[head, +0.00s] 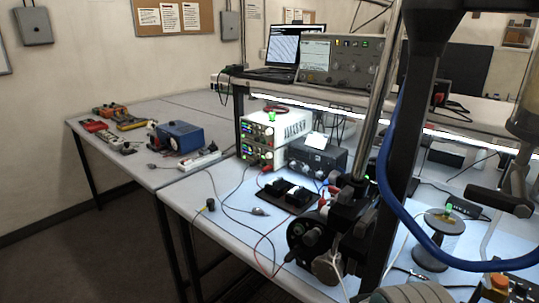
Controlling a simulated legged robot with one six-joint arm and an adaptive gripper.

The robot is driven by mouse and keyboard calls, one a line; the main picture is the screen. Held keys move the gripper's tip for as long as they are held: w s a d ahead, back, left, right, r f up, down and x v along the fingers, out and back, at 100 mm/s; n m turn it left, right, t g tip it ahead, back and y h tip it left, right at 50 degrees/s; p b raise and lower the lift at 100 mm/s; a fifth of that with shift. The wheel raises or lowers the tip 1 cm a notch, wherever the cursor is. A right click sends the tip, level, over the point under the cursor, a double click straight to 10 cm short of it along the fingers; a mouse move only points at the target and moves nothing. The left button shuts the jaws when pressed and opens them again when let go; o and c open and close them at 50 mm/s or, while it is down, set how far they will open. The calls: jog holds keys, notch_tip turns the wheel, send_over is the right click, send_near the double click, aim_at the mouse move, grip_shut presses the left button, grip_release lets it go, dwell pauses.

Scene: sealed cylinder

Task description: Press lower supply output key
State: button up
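Two white power supply units are stacked on the bench, left of the picture's middle. The upper supply (285,125) and the lower supply (257,155) both show lit green displays and small knobs on their fronts. The lower supply's output key is too small to make out. A dark jointed mechanism that looks like the end of my arm, with my gripper (325,240), is in front and to the right of the supplies, apart from them. Its fingers cannot be told from the dark parts around them.
A dark grey instrument (318,158) stands right of the supplies, with a black block (287,195) in front. Loose cables cross the bench. A blue box (181,137) and a white power strip (200,160) lie to the left. A shelf (350,97) overhangs behind.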

jog(key=shift+a, duration=0.15)
grip_shut()
jog(key=shift+a, duration=0.2)
jog(key=shift+d, duration=0.15)
dwell(0.6)
